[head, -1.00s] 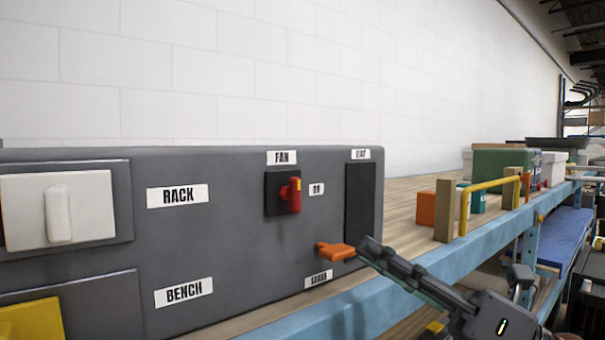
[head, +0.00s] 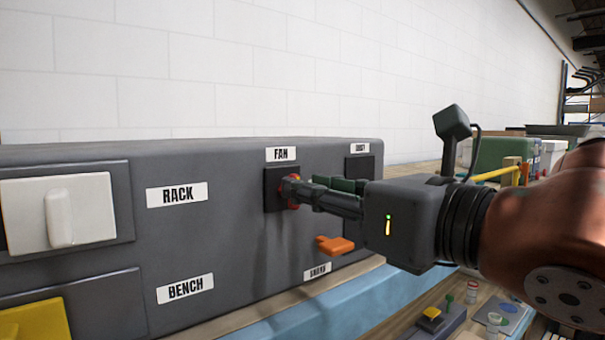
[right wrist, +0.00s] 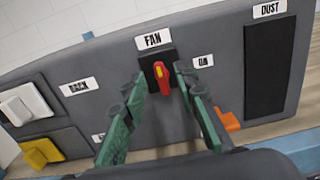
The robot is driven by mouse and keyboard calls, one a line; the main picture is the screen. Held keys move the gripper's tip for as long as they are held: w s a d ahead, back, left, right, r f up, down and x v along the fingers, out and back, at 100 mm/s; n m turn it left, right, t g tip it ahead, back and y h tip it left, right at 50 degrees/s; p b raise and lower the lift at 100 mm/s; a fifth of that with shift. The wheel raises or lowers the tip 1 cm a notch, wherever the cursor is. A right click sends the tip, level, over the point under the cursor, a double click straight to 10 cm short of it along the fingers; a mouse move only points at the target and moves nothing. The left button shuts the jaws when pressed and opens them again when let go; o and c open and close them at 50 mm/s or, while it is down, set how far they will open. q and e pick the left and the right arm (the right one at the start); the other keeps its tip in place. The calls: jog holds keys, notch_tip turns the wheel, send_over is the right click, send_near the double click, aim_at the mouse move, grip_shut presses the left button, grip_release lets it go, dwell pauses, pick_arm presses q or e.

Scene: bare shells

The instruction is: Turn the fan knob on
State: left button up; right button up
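The red fan knob (head: 289,191) sits on a black plate under the FAN label (head: 281,154) on the grey panel; in the head view my gripper hides most of it. In the right wrist view the knob (right wrist: 161,76) shows a yellow mark at its top, and the ON label (right wrist: 203,61) is to its right. My right gripper (head: 298,192) is at the knob. In the right wrist view its green fingers (right wrist: 158,78) are apart, one on each side of the knob, with gaps visible. My left gripper is not in view.
An orange lever (head: 335,245) sticks out below and right of the knob, close under my right gripper. A white RACK switch (head: 62,212) and a yellow BENCH switch (head: 33,320) are on the left. A dark DUST plate (right wrist: 268,65) is on the right.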

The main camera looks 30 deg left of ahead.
jog(key=x, duration=0.2)
jog(key=shift+w+a+p, duration=0.15)
jog(key=shift+a+p, duration=0.2)
jog(key=shift+p, duration=0.05)
jog(key=shift+c, duration=0.5)
